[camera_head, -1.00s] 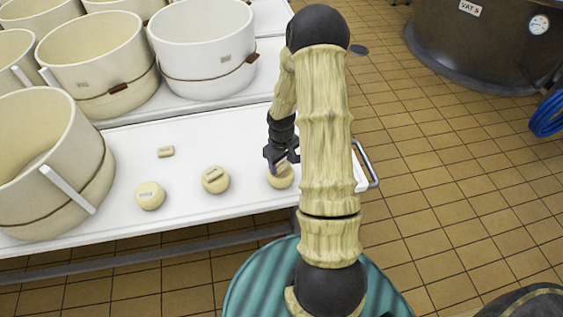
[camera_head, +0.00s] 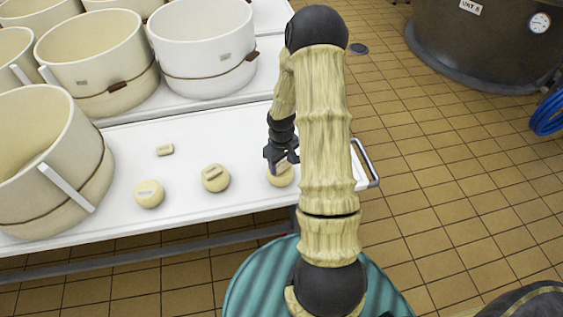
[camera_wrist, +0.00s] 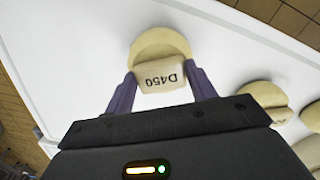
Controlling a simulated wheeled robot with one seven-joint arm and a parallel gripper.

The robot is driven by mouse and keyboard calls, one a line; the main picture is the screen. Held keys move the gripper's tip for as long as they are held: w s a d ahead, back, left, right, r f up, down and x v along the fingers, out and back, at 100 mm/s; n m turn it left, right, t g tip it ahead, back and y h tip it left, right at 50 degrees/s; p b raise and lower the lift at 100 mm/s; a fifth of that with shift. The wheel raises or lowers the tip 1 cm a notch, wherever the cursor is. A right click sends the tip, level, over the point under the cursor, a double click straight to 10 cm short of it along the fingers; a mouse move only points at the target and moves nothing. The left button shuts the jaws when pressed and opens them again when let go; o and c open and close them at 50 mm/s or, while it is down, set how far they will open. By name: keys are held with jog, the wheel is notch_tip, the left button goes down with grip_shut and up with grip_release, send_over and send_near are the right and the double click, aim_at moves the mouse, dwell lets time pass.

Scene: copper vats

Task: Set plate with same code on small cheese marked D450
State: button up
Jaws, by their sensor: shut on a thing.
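In the head view my gripper (camera_head: 282,160) is over this cheese (camera_head: 281,178), the rightmost of three on the white table. The cheese's own marking is hidden. The middle cheese (camera_head: 215,178) has a plate on top. The left cheese (camera_head: 149,194) bears a small marking, too small to read.
A loose plate (camera_head: 165,150) lies on the white table (camera_head: 120,160) behind the cheeses. Large cream moulds (camera_head: 50,165) stand at the left and back. A metal rail (camera_head: 370,165) edges the table's right end. A dark vat (camera_head: 480,50) stands at the back right.

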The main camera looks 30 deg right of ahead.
jog(key=o, duration=1.1)
jog(key=shift+c, duration=0.2)
notch_tip(320, 180, up, 17)
jog(key=p, duration=0.3)
jog(key=shift+r+p, duration=0.15)
jog(key=shift+p, duration=0.15)
jog(key=shift+a, duration=0.1)
